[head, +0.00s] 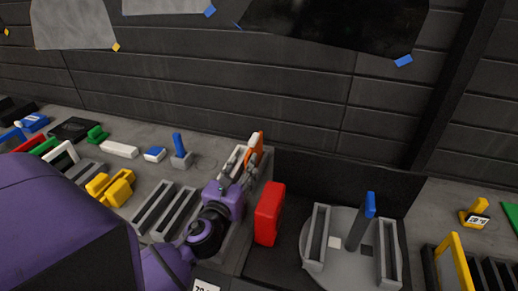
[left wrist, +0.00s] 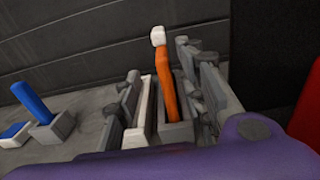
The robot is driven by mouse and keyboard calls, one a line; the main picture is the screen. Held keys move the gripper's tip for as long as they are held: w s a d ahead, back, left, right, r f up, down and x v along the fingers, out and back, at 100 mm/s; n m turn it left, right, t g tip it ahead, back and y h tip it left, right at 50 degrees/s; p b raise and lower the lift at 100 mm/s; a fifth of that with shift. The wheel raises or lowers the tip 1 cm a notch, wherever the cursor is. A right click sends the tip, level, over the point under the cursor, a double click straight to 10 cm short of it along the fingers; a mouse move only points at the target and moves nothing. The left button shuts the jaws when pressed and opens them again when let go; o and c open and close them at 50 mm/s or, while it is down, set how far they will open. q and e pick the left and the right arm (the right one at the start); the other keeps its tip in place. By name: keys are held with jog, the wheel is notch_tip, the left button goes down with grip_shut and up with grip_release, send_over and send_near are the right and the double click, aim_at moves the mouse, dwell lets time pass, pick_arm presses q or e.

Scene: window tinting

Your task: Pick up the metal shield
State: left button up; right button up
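My left gripper (head: 243,168) is over a grey slotted holder at the middle of the head view. In the left wrist view the gripper (left wrist: 165,100) is open, with a finger on each side of an orange upright piece (left wrist: 166,88) with a white tip. The orange piece also shows in the head view (head: 260,146). It stands in the grey holder (left wrist: 176,133), and I see no clear contact with the fingers. I cannot tell for sure whether it is the metal shield; its lower part is hidden. My right gripper is not in view.
A red block (head: 269,214) is close to the right of the gripper. A round grey tray (head: 340,262) with a blue-handled tool (head: 369,206) is further right. Yellow blocks (head: 110,187) and empty grey slotted holders (head: 163,210) are left. A dark panelled wall (head: 230,90) is behind.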

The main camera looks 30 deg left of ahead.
aim_at(252, 152)
pick_arm(q)
jog(key=shift+w+a+r, duration=0.15)
jog(key=shift+w+r, duration=0.1)
jog(key=shift+w, duration=0.5)
jog(key=x, duration=0.1)
jog(key=p+x, duration=0.1)
jog(key=x, duration=0.3)
jog(key=shift+w+d, duration=0.25)
jog(key=shift+w+f, duration=0.1)
jog(key=shift+w, duration=0.1)
jog(key=shift+s, duration=0.1)
jog(key=shift+c, duration=0.8)
grip_shut()
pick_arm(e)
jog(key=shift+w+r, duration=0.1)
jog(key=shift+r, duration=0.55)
